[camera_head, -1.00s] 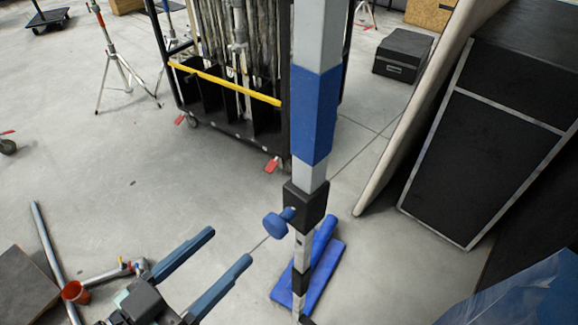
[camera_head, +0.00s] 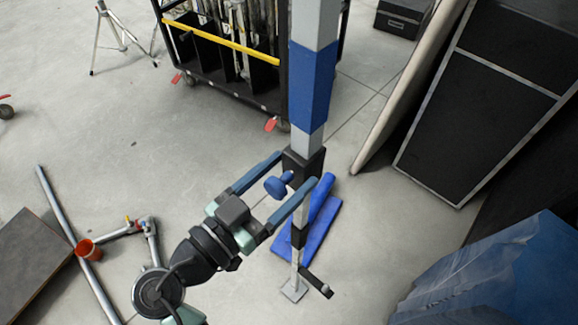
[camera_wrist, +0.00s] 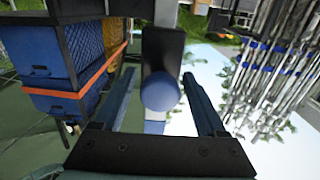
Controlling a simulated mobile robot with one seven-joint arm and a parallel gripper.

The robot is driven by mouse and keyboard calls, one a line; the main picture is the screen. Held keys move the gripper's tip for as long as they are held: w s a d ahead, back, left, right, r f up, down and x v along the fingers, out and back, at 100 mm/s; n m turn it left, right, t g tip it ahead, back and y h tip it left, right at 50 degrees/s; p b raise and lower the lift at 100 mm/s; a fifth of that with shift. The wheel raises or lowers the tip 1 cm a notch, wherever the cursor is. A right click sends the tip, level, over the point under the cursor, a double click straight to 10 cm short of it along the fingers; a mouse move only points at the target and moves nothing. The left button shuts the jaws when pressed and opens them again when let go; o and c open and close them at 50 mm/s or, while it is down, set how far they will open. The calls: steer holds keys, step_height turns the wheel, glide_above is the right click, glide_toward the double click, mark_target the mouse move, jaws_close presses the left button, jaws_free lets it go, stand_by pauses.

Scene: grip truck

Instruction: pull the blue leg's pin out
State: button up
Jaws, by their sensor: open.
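The blue leg is an upright grey post with a blue band (camera_head: 312,85). A black collar (camera_head: 303,165) sits below the band, and a blue knobbed pin (camera_head: 278,186) sticks out of it to the left. My gripper (camera_head: 302,166) is open, with one finger on each side of the pin's knob and the tips near the collar. In the wrist view the round blue knob (camera_wrist: 160,91) stands between my two fingers (camera_wrist: 166,102), with a visible gap on both sides. The knob hides the pin's shaft there.
A black cart (camera_head: 225,60) with a yellow bar stands behind the leg. Black panels (camera_head: 500,80) lean at the right. A blue object (camera_head: 318,230) lies behind the leg's lower part. Open floor lies between.

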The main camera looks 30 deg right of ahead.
steer(key=shift+w+d, duration=0.15)
steer(key=shift+d, duration=0.25)
steer(key=shift+c, duration=0.3)
jaws_close()
stand_by(0.9)
